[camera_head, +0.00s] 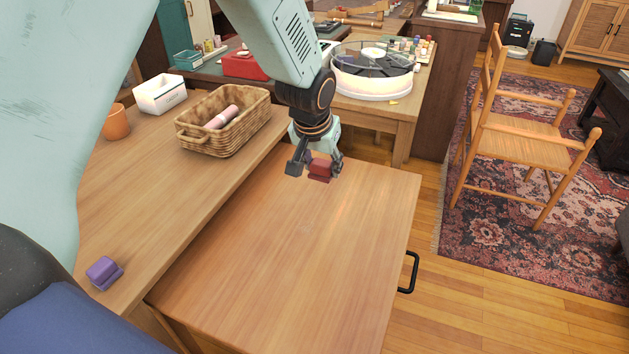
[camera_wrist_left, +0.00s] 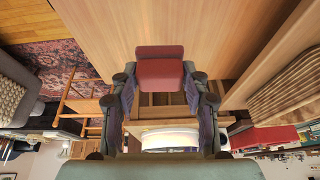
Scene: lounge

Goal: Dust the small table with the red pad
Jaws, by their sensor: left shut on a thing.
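The red pad (camera_head: 320,170) is held between the fingers of my left gripper (camera_head: 314,166), over the far end of the small wooden table (camera_head: 300,245). In the left wrist view the red pad (camera_wrist_left: 160,68) sits between both fingertips of the left gripper (camera_wrist_left: 160,92), with the tabletop (camera_wrist_left: 215,30) beyond it. I cannot tell whether the pad touches the tabletop. The tabletop looks bare, with a faint pale patch near its middle. My right gripper is not in view.
A longer wooden surface (camera_head: 150,215) adjoins on the left, bearing a wicker basket (camera_head: 225,120), white box (camera_head: 160,94), orange pot (camera_head: 116,122) and purple pad (camera_head: 104,272). A black handle (camera_head: 410,272) juts from the table's right side. A wooden chair (camera_head: 520,140) stands right on a patterned rug (camera_head: 480,220).

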